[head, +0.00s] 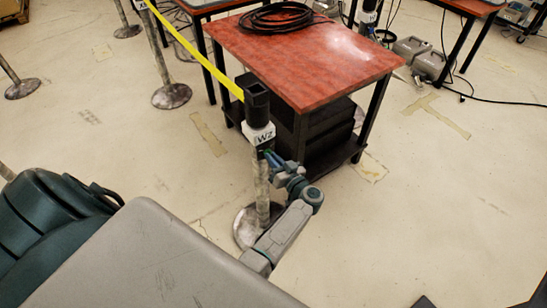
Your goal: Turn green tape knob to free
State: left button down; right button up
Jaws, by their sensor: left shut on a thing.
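A stanchion post (262,185) stands upright on a round, worn metal base (245,232). Its black head (256,98) carries a white label (258,134) that reads roughly "W2". A yellow tape (195,57) runs taut from the head to the upper left. The green knob (266,153) shows only as a small patch on the post's side just below the label. My left gripper (270,156) reaches up from the bottom and is shut on the knob, its fingers hiding most of it. The knob's setting cannot be read. My right gripper is out of view.
A red-topped table (308,60) with a coiled black cable (278,17) stands close behind the post, dark boxes on its lower shelf. Another stanchion base (171,96) stands at the upper left.

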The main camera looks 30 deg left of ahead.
pick_arm(q)
jog(key=shift+n+b, duration=1.35)
jog(key=shift+n, duration=5.15)
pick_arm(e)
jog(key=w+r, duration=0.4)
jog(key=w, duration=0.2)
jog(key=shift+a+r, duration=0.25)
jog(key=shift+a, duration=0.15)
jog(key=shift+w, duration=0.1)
pick_arm(q)
jog(key=c, duration=1.5)
grip_release()
